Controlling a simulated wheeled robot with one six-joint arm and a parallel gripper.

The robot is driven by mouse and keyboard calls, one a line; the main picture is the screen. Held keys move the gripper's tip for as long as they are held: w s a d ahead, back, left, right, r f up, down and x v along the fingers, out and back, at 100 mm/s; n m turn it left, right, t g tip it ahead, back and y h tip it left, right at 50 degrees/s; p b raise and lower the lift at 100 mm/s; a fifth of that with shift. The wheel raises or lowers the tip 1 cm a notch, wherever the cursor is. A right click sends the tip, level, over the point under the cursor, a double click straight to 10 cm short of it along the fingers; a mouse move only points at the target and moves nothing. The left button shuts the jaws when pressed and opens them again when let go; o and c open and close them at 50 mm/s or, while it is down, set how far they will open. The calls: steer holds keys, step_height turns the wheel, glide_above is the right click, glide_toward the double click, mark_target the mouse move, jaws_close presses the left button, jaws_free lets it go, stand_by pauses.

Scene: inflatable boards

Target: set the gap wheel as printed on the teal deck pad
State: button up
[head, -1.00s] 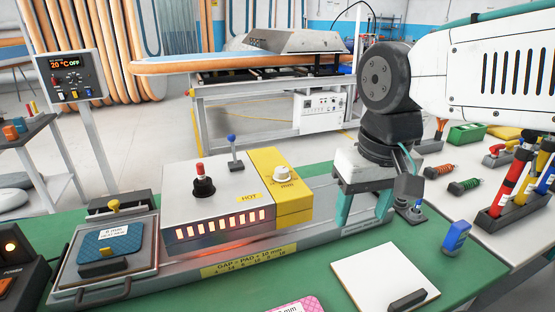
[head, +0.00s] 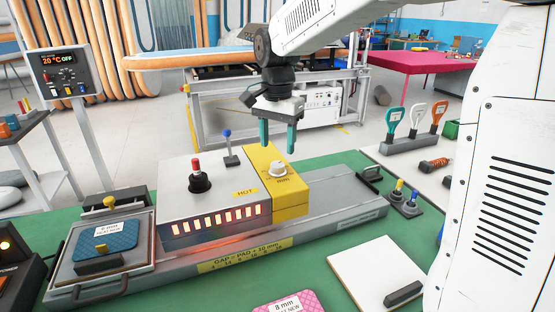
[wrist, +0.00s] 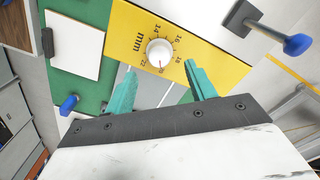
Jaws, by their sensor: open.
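The gap wheel is a small white knob (head: 279,168) on the yellow panel (head: 291,205) of the heater box. In the wrist view the knob (wrist: 159,53) has printed numbers around it, with 14, 16, 18 and "mm" readable. My gripper (head: 278,149) has teal fingers, is open and empty, and hangs just above and behind the knob; the fingers (wrist: 158,88) also show in the wrist view, apart from the knob. The teal deck pad (head: 107,240) lies on the tray at the left, its label reading 8 mm. A yellow strip (head: 243,255) reads "GAP = PAD + 10 mm".
A pink 8 mm pad (head: 285,303) and a white board (head: 375,270) lie in front. A display (head: 66,72) reads 20 °C OFF.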

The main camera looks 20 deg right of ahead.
mark_target(277, 164)
step_height(277, 164, down, 6)
steer(key=shift+r, duration=0.2)
steer(key=c, duration=1)
